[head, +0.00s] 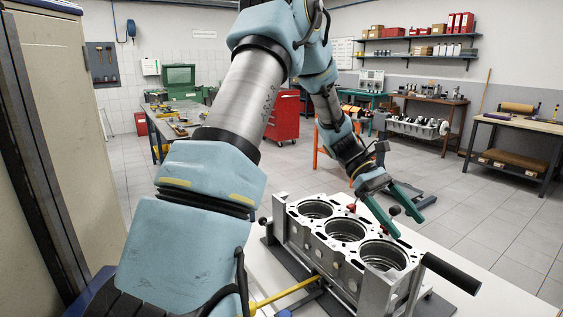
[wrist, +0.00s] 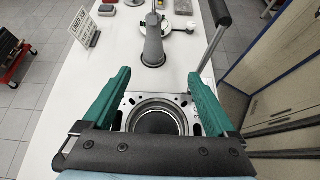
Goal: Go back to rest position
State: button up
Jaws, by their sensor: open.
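My gripper (head: 414,216) has two green fingers, spread apart, with nothing seen between them. It hangs above the engine block (head: 330,262), over the far side of its top. The block is grey metal with several large round bores and sits on a dark base on a white table (head: 510,287). In the wrist view my gripper (wrist: 159,76) is open, with one bore of the engine block (wrist: 124,104) between and below the fingers. I cannot tell the exact height above the block.
A dark grey conical tool (wrist: 153,50) and a small sign (wrist: 84,28) stand on the table. A tall cabinet (head: 62,120) is close on the left. Open floor lies beyond, with a red tool chest (head: 284,115).

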jog(key=a+f+m+t+y+b, duration=0.2)
jog(key=a+f+t+b, duration=0.1)
jog(key=a, duration=0.7)
jog(key=a+f+m+t+y+b, duration=0.2)
jog(key=a+f+m+t, duration=0.1)
jog(key=a, duration=0.8)
jog(key=a+f+m+t+y+b, duration=0.2)
jog(key=a+f+t, duration=0.3)
jog(key=a, duration=0.6)
jog(key=shift+s+f+b, duration=0.35)
jog(key=shift+b, duration=0.5)
